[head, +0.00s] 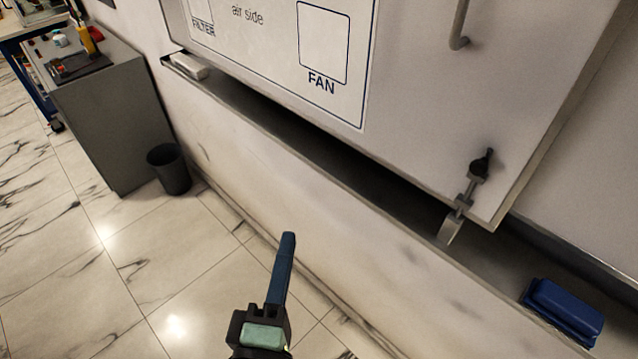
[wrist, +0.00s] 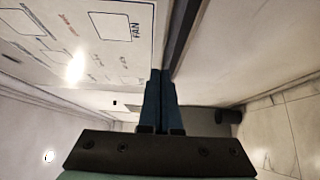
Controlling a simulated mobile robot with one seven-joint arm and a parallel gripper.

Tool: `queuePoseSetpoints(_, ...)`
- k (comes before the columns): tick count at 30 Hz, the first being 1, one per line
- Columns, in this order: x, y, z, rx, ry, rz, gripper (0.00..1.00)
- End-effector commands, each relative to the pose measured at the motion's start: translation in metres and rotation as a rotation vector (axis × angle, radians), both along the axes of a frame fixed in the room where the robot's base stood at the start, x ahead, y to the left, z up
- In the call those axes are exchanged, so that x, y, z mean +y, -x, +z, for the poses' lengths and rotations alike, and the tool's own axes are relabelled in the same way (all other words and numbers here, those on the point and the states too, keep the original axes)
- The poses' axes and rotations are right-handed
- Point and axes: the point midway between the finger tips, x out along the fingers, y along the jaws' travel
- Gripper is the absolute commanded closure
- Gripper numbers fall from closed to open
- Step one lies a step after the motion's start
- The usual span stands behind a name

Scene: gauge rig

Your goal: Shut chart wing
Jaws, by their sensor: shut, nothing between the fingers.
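The chart wing (head: 420,110) is a large white panel at the upper right of the head view. It bears a chart sheet (head: 280,45) marked "air side", FILTER and FAN. A grey bar handle (head: 459,25) and a metal latch (head: 467,195) are on its right part. A dark gap shows under its lower edge; how far it stands open is hard to tell. My gripper (head: 288,238) is shut and empty, low in front of the wall and apart from the wing. In the wrist view its blue fingertips (wrist: 161,72) lie together, with the chart sheet (wrist: 110,35) beyond at left.
A ledge (head: 300,125) runs under the wing, with a white eraser-like block (head: 185,66) at left and a blue block (head: 563,311) at right. A dark bin (head: 169,168) and a grey cabinet (head: 110,115) stand at left. The marble floor (head: 150,265) is clear.

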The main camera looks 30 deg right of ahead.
Motion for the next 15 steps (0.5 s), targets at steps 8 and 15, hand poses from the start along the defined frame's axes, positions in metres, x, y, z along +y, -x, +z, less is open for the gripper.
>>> queuePoseSetpoints(8, -0.029, -0.044, 0.006, -0.005, -0.004, -0.003, 1.00)
queuePoseSetpoints(15, -0.057, -0.081, 0.005, -0.004, -0.006, -0.003, 1.00)
